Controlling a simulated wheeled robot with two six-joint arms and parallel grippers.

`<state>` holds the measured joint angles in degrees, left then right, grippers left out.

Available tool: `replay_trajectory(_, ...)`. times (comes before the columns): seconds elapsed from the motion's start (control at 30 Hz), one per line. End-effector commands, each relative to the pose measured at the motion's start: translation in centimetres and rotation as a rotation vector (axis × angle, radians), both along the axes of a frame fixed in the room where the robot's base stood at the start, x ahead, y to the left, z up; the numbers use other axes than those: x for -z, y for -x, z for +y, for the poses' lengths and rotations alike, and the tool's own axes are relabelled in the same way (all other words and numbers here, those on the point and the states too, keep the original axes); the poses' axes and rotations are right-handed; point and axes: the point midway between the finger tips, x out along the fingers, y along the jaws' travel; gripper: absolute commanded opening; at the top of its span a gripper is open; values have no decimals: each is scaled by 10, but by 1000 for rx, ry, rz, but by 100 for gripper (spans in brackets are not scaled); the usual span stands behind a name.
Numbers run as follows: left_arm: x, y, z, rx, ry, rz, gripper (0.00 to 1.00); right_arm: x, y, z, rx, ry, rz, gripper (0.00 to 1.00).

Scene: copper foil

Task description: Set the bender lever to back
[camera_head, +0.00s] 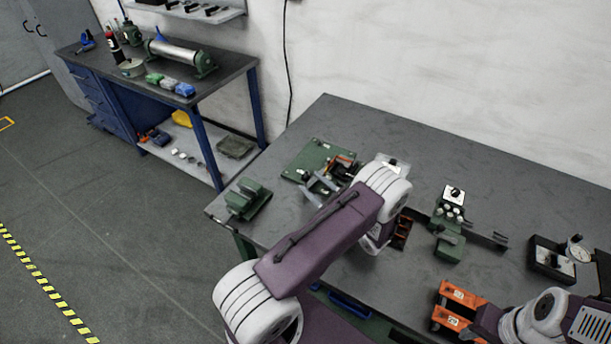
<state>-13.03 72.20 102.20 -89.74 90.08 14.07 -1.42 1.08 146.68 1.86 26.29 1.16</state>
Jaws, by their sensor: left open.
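A green plate-based fixture (304,156) lies on the near table, left of centre, and looks like the bender. My left arm reaches over the table, and its wrist covers the fixture's right part. My left gripper (311,188) is open, its grey fingers at the front edge of the green plate. I cannot make out the lever clearly among the grey and dark parts there, nor whether the fingers touch it.
A green vise-like block (247,199) stands at the table's left corner. A green device with white knobs (450,213), a dial gauge stand (553,258) and an orange numbered holder (459,309) stand to the right. The table's back strip is clear. A blue workbench (150,75) stands behind.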

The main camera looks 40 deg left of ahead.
Motion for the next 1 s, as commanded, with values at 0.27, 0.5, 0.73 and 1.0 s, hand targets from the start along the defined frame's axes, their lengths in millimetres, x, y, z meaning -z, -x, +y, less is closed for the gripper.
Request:
replay_trajectory(0.27,-1,-8,38,-2,1,0,45,-9,0,0,0,0,0,36)
replay_trajectory(0.5,0,-9,40,0,1,-1,45,-9,0,0,0,0,0,36)
replay_trajectory(0.73,0,-9,40,-1,1,-1,0,-9,0,0,0,0,0,36)
replay_trajectory(1.0,0,-9,40,-1,1,-1,0,-9,0,0,0,0,0,36)
